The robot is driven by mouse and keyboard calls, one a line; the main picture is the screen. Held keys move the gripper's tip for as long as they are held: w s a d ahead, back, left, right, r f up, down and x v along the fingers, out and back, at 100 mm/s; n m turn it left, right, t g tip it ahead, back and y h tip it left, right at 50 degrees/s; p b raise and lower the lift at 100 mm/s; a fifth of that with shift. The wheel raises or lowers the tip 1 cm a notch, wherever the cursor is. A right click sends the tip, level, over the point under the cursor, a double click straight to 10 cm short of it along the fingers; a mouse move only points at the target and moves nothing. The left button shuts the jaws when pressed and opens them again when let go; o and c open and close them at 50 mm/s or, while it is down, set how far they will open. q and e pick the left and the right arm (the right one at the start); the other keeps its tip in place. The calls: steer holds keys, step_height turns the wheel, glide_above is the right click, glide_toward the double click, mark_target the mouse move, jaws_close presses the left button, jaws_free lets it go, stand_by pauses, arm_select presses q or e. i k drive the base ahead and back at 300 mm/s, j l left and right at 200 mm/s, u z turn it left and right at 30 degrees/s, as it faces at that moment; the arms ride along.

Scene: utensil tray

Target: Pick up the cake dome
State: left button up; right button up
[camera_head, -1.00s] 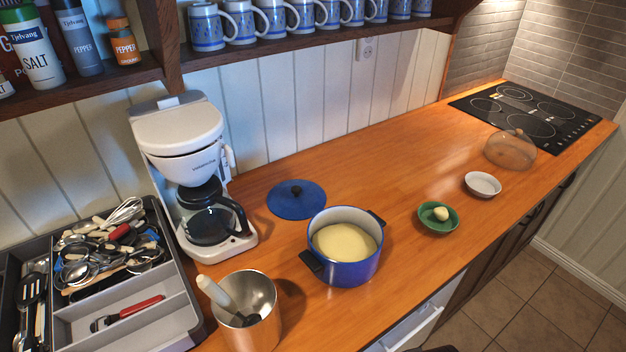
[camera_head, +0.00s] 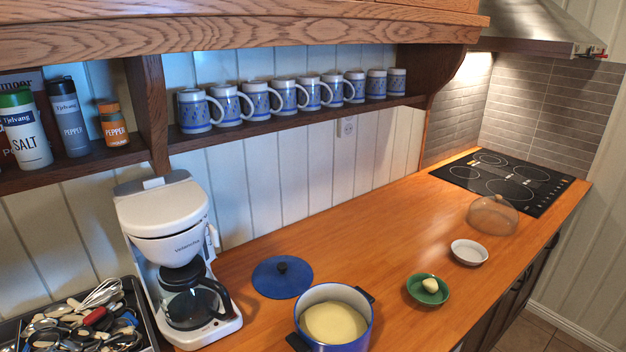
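The cake dome (camera_head: 492,216) is a clear, brownish see-through cover with a small knob on top. It stands on the wooden counter at the right, just in front of the black cooktop and close to the counter's front edge. Neither of my grippers shows in the head view, so the dome stands free of them.
A white bowl (camera_head: 469,253) and a green dish (camera_head: 428,289) stand left of the dome. A blue pot (camera_head: 365,329), its blue lid (camera_head: 282,278), a coffee maker (camera_head: 167,240) and a utensil tray (camera_head: 146,318) are further left. The cooktop (camera_head: 501,179) lies behind; bare counter (camera_head: 370,225) lies mid-scene.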

mark_target(495, 215)
steer(key=l, duration=0.3)
steer(key=k+l+u, duration=0.1)
steer(key=l, duration=0.2)
steer(key=i+l+u, duration=0.15)
steer(key=l+u, duration=0.3)
steer(key=l, duration=1.05)
steer(key=k+l+u, duration=0.1)
steer(key=l+u, duration=0.35)
steer(key=l, duration=1.05)
